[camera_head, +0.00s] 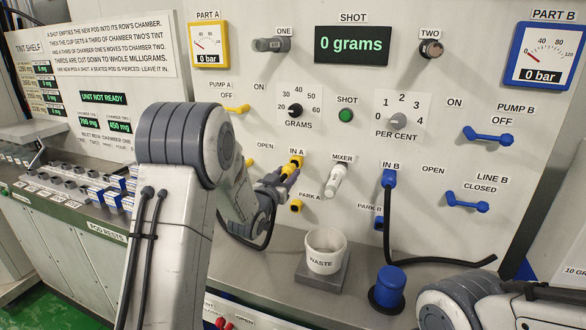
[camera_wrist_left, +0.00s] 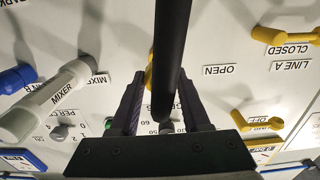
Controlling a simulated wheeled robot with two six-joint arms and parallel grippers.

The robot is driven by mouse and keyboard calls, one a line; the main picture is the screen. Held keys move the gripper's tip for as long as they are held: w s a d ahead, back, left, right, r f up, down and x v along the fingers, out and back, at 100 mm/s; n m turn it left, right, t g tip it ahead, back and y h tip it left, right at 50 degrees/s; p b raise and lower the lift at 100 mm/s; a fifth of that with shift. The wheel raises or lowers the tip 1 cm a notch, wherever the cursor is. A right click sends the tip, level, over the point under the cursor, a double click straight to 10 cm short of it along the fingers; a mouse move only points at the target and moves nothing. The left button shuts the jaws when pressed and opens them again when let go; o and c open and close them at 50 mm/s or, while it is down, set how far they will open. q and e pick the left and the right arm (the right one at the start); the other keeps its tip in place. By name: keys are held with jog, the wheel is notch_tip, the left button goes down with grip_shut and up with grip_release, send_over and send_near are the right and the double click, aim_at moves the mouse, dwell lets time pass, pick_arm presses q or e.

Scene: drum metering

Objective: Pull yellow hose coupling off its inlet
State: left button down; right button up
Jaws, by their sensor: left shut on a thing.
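The yellow hose coupling (camera_head: 287,172) is at the panel, at or just in front of the yellow inlet (camera_head: 297,160) under the IN A label. My left gripper (camera_head: 281,178) is shut on the coupling. From the head I cannot tell whether the coupling is still seated. In the left wrist view the black hose (camera_wrist_left: 170,60) runs between the two dark fingers of the left gripper (camera_wrist_left: 161,100) and hides most of the coupling. My right gripper is out of view; only part of the right arm shows at the lower right.
The yellow PARK A port (camera_head: 296,207) is just below. The white mixer (camera_head: 335,180) is close on the right, with the blue IN B coupling (camera_head: 389,179) beyond.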

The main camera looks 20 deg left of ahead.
aim_at(285, 175)
pick_arm(q)
jog(key=shift+s+b, duration=0.45)
jog(key=shift+s, duration=0.9)
jog(key=shift+s+a+b, duration=0.15)
jog(key=shift+s+b, duration=0.4)
jog(key=shift+s, duration=1.5)
